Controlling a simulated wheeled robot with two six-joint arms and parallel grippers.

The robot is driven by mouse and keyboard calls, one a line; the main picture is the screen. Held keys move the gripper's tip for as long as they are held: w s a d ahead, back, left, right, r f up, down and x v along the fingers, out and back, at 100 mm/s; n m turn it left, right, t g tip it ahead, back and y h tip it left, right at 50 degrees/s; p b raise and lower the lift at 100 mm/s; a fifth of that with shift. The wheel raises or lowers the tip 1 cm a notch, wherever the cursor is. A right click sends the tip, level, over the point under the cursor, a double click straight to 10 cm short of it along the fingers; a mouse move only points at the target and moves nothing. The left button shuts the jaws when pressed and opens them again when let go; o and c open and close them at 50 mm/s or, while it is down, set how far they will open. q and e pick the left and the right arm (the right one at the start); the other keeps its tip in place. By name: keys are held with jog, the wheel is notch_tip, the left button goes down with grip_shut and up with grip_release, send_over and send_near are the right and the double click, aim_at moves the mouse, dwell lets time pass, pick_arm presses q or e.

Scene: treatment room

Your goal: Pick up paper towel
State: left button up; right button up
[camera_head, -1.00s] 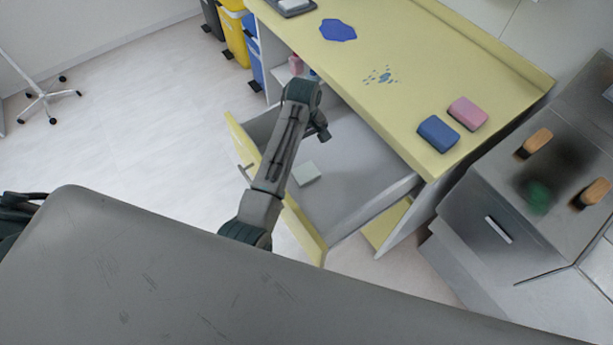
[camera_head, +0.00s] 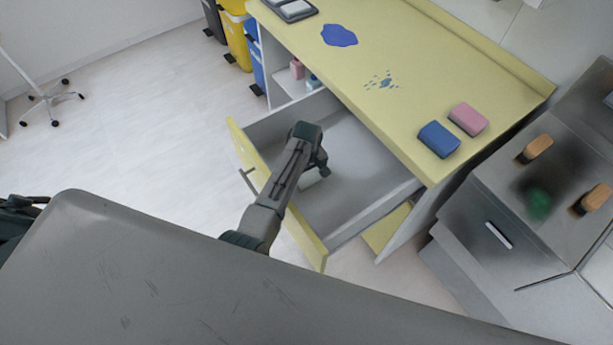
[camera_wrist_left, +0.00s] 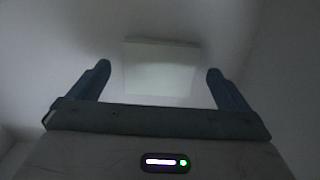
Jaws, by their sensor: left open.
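The paper towel, a flat pale square (camera_head: 309,181), lies on the floor of the open drawer (camera_head: 350,150), partly hidden by my left arm in the head view. In the left wrist view the paper towel (camera_wrist_left: 160,70) is straight ahead, between and beyond the fingertips. My left gripper (camera_head: 322,172) is inside the drawer, above the towel. In the wrist view the left gripper (camera_wrist_left: 158,70) is open and empty, with a finger on each side of the towel; contact cannot be told. My right gripper is not in view.
The drawer's yellow front (camera_head: 250,160) and side walls surround my left gripper. The yellow counter (camera_head: 400,110) overhangs the drawer's back. A steel cabinet (camera_head: 500,240) stands at right.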

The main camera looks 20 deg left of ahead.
pick_arm(q)
jog(key=shift+f, duration=0.4)
jog(key=c, duration=1.1)
jog(key=shift+o, duration=0.2)
jog(key=shift+r, duration=0.1)
